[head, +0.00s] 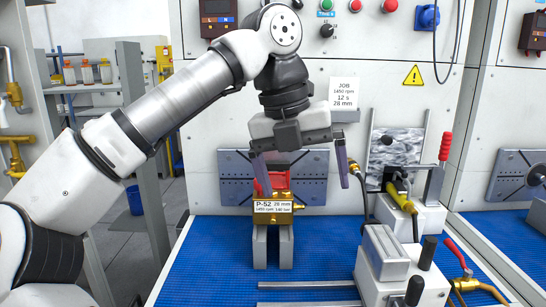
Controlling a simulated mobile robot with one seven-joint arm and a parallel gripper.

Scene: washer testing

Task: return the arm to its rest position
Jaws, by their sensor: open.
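My gripper (301,165) is open, with its two fingers pointing down and spread wide apart. It hangs in front of the grey wall panel, above the blue work surface. Below and between its fingers, a brass block (273,217) labelled P-52 sits on two grey upright supports (273,246). A red part (278,184) shows on top of the block, partly behind the left finger. The fingers appear empty; I cannot tell how close the left one is to the red part. My arm reaches in from the lower left.
A clamp fixture with a red handle (446,146) and yellow-handled tool (401,199) stands to the right. A grey vise-like block (384,255) is at front right. Two metal rails (310,285) lie on the blue surface (215,260), which is clear at left. A shelf (140,120) stands left.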

